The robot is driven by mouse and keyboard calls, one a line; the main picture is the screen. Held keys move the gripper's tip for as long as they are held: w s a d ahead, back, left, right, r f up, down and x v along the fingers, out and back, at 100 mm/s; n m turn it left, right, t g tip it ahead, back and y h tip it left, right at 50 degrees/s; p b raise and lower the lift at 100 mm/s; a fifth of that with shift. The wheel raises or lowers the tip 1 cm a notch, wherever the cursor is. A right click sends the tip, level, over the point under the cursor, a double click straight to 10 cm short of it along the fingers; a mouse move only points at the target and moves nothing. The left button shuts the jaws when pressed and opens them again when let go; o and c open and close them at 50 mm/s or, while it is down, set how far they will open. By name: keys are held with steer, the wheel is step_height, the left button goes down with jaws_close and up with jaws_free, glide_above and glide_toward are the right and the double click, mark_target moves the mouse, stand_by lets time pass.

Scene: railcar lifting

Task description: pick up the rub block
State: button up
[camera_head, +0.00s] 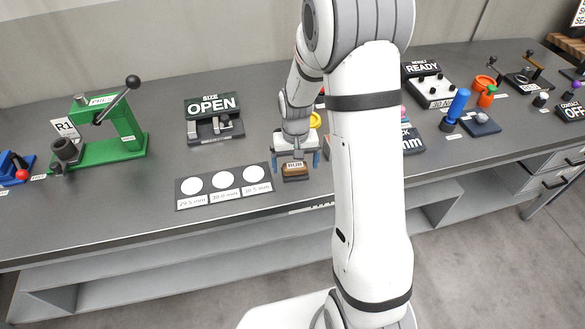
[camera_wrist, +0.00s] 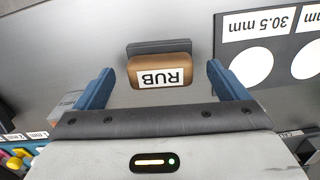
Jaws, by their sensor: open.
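The rub block (camera_head: 295,170) is a small brown block with a white "RUB" label, on the grey workbench (camera_head: 100,205) near its front edge. In the wrist view the rub block (camera_wrist: 160,72) appears upside down, with a dark grey strip along its far side. My gripper (camera_head: 296,160) is open above and around the block in the head view. In the wrist view its two blue fingers (camera_wrist: 158,85) stand to either side of the block, with visible gaps. The block is not gripped. The exact height of the fingertips above the bench cannot be told.
A dark card with white circles (camera_head: 224,187) lies left of the block. A "SIZE OPEN" device (camera_head: 212,118) stands behind it, and a green press (camera_head: 105,130) at far left. Several items, including a blue-handled tool (camera_head: 456,108), stand right of my arm. Bench between card and press is clear.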

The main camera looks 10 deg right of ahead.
steer(key=shift+f, duration=0.85)
steer(key=shift+c, duration=0.2)
steer(key=c, duration=1.1)
